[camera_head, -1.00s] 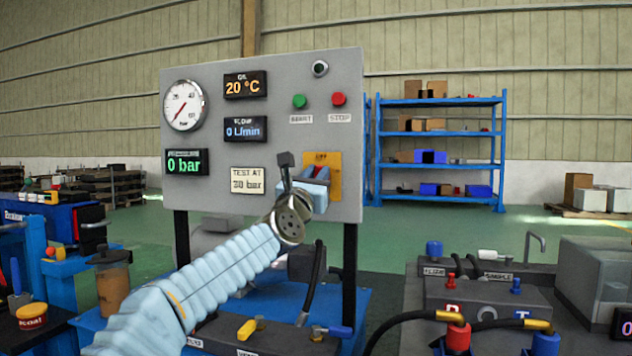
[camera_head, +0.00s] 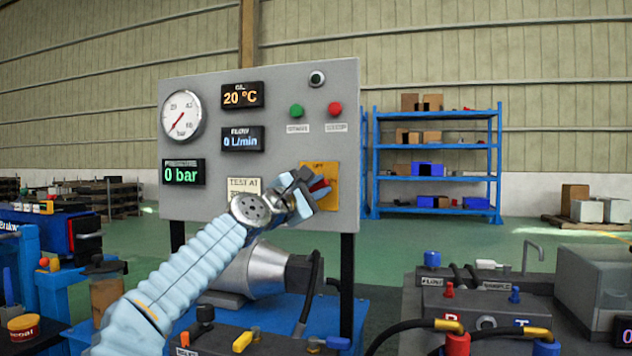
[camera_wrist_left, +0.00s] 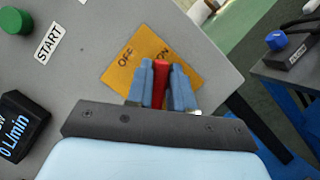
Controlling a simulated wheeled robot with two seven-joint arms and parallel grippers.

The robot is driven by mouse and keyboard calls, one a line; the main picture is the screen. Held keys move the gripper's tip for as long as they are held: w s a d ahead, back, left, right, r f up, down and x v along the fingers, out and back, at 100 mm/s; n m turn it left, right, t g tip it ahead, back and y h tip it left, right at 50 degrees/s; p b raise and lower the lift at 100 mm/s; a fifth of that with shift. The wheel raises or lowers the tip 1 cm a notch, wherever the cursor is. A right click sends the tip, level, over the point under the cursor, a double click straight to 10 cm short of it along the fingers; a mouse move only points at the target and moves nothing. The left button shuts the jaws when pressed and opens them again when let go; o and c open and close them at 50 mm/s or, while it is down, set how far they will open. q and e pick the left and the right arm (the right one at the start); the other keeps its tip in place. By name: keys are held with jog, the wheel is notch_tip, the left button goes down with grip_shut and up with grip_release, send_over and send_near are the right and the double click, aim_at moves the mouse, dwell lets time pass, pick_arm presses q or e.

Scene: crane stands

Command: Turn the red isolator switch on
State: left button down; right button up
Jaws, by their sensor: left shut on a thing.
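The red isolator switch handle (camera_head: 320,187) sits on a yellow plate (camera_head: 331,172) at the lower right of the grey panel. My left gripper (camera_head: 312,192) is at the plate and shut on the red handle, its body tilted over. In the left wrist view, the red handle (camera_wrist_left: 161,80) stands between the two blue-grey fingers (camera_wrist_left: 162,86). Its tip lies near the ON mark of the yellow plate (camera_wrist_left: 125,73), with the OFF mark to its left. The handle's base is partly hidden by the fingers. My right gripper is not in view.
The grey panel (camera_head: 275,85) carries a dial, displays showing 0 bar and 0 L/min, a green START button (camera_head: 296,111) and a red STOP button (camera_head: 335,109). A bench with hoses (camera_head: 480,300) stands at the lower right. A blue shelf (camera_head: 437,160) stands behind.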

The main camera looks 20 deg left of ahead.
pick_arm(q)
jog(key=shift+r+m+p, duration=0.15)
jog(key=shift+m+p, duration=0.15)
jog(key=shift+m, duration=0.2)
jog(key=m+g+p, duration=0.1)
jog(key=m+p, duration=0.1)
jog(key=shift+m+g, duration=0.3)
jog(key=shift+m, duration=0.1)
jog(key=shift+d+f+m+g+p, duration=0.1)
jog(key=shift+f+m+g+p, duration=0.15)
jog(key=shift+m+p, duration=0.4)
jog(key=shift+f+m+g+p, duration=0.25)
jog(key=shift+m+p, duration=0.15)
jog(key=shift+m, duration=0.35)
jog(key=c, duration=1.1)
grip_release()
jog(key=shift+s, duration=0.1)
